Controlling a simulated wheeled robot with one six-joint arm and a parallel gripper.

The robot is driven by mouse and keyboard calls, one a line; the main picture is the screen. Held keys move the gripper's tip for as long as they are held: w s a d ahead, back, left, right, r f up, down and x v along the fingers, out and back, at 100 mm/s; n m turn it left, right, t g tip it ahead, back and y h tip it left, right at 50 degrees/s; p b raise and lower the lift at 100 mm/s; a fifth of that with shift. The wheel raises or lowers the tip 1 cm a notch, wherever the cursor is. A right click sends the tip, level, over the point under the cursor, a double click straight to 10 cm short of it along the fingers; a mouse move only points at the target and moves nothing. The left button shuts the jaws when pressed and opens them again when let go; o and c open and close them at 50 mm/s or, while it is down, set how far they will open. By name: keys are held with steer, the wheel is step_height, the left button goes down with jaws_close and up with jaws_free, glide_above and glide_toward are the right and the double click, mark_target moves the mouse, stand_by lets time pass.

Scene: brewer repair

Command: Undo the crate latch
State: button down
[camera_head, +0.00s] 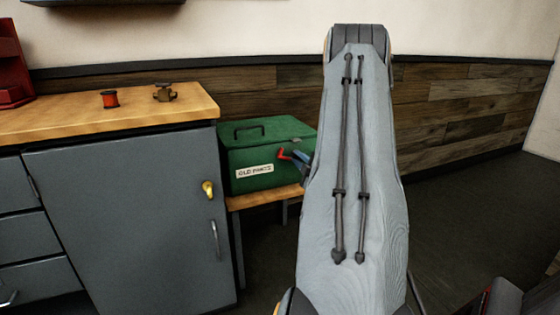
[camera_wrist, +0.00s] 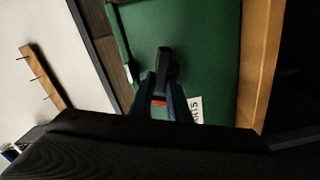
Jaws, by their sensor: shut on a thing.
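The green crate (camera_head: 262,150) with a white "OLD PARTS" label (camera_head: 255,171) sits on a low wooden stand, its lid down. Its latch (camera_head: 285,153) shows as a small red piece on the front face, right of the label. In the wrist view the crate (camera_wrist: 215,50) appears turned sideways, and the latch (camera_wrist: 163,62) is a dark piece with red beside it, between my fingers. My gripper (camera_wrist: 161,88) is shut on the latch at the crate front. In the head view my gripper (camera_head: 299,158) is partly hidden behind my arm.
The low wooden stand (camera_head: 265,197) stands right of a grey cabinet with a wooden worktop (camera_head: 60,121). A red spool (camera_head: 110,99) and a brown metal part (camera_head: 164,92) lie on the worktop.

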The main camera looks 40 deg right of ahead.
steer(key=shift+f, duration=0.15)
stand_by(0.4)
steer(key=c, duration=1.7)
jaws_free()
steer(key=p+v, duration=0.1)
steer(key=v, duration=0.6)
steer(key=shift+s+a, duration=0.15)
steer(key=shift+s, duration=0.2)
